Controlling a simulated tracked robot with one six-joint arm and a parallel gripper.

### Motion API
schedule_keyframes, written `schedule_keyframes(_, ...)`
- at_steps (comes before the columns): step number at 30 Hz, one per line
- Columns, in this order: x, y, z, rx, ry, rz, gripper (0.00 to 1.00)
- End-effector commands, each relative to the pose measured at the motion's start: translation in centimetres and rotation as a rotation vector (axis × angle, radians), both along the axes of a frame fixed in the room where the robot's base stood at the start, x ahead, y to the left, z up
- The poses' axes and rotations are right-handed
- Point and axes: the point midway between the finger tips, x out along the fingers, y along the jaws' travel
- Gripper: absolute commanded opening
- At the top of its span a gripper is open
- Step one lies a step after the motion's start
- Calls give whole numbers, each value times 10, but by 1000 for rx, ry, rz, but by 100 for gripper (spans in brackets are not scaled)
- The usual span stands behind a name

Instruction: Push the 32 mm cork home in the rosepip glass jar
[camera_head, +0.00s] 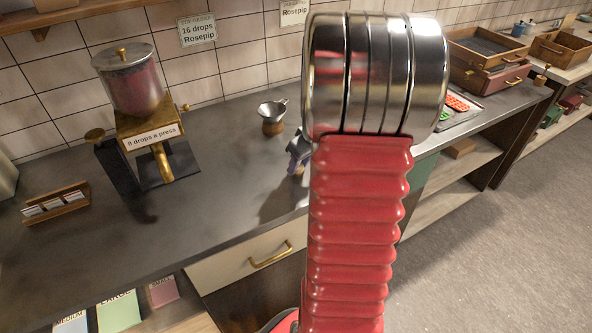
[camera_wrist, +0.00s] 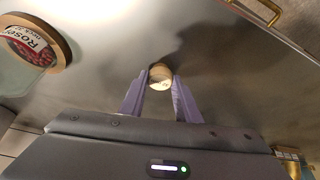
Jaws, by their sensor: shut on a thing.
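My gripper (camera_wrist: 160,82) has its two purple fingers shut on a small round tan cork (camera_wrist: 160,71), seen in the wrist view. Dark counter surrounds it there, and I cannot tell its height. In the head view my gripper (camera_head: 297,166) is over the counter, mostly hidden behind my red arm, and the cork is hidden. A round tan-rimmed thing with a printed "Rosep..." label (camera_wrist: 30,42) is at the upper left of the wrist view, apart from my gripper.
A metal funnel (camera_head: 272,108) sits on a brown holder left of my gripper. A brass dispenser (camera_head: 150,125) marked "8 drops a press" stands further left, near a card rack (camera_head: 56,203). A sign (camera_head: 197,31) reads "16 drops Rosepip". The counter (camera_head: 215,180) between is clear.

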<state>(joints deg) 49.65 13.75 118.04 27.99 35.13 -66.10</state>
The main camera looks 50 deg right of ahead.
Motion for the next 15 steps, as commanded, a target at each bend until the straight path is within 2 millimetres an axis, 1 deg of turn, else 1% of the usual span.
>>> schedule_keyframes(1,0,0,0,0,0,0,14)
schedule_keyframes(3,0,0,0,0,0,0,9)
schedule_keyframes(4,0,0,0,0,0,0,9)
schedule_keyframes(5,0,0,0,0,0,0,5)
schedule_keyframes(11,0,0,1,0,-1,1,5)
schedule_keyframes(15,1,0,10,-3,-2,2,5)
